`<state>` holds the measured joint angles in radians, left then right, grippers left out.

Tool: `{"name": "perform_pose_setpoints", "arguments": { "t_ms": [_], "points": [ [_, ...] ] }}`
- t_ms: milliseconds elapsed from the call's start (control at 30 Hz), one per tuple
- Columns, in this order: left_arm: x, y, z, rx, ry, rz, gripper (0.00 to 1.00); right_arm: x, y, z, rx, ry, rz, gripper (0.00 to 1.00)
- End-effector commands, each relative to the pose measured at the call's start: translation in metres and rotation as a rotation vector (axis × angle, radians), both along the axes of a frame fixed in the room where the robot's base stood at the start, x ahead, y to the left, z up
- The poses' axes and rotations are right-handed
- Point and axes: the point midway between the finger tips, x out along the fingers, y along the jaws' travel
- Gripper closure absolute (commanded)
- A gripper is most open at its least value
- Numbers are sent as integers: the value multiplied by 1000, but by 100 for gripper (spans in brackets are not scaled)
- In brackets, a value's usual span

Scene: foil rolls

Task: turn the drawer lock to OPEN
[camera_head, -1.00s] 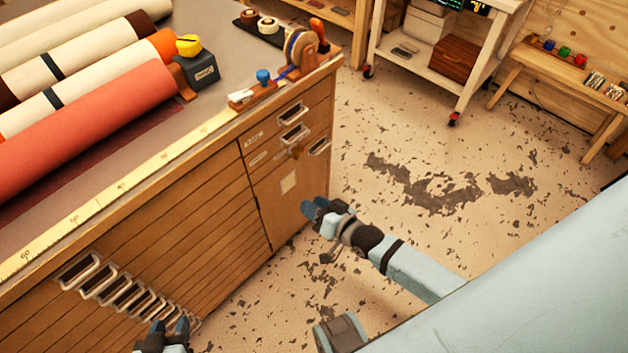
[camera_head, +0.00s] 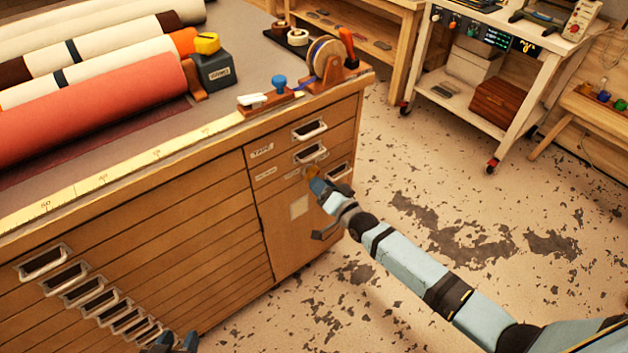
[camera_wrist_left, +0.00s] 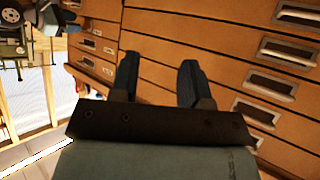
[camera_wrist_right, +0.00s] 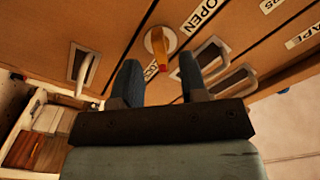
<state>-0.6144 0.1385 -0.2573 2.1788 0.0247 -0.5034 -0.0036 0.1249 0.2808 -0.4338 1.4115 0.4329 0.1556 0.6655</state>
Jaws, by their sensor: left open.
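The drawer lock (camera_wrist_right: 158,43) is a round pale plate with an orange knob and a red tip on the wooden cabinet front. In the right wrist view, the tip points down toward the gap of my right gripper (camera_wrist_right: 158,78). In the head view, my right gripper (camera_head: 322,188) partly covers the lock (camera_head: 311,171). My left gripper (camera_head: 172,343) is open and empty before the lower drawers.
Metal drawer handles (camera_head: 309,131) stick out close above and beside the lock. A tape dispenser (camera_head: 328,62), a black box (camera_head: 213,70) and fabric rolls (camera_head: 90,128) lie on the cabinet top. The floor (camera_head: 400,170) right of the cabinet is free. A white cart (camera_head: 535,60) stands behind.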

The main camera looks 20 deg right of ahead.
Motion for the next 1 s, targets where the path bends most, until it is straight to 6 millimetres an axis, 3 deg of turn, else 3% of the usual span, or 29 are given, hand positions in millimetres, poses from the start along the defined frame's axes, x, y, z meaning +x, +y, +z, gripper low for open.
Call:
{"name": "perform_pose_setpoints", "arguments": {
  "t_ms": [233,600,800,1000],
  "points": [
    [1,-3,5,-13,-17,-2,57,30,11,0,-1,-1,-1,61],
    [1,-3,3,-13,-13,-2,57,35,13,0,-1,0,0,61],
    [1,-2,2,-12,-12,-1,57,35,13,0,-1,0,0,100],
    [1,-1,2,-11,-12,0,57,35,13,0,-5,-2,0,100]
  ]
}}
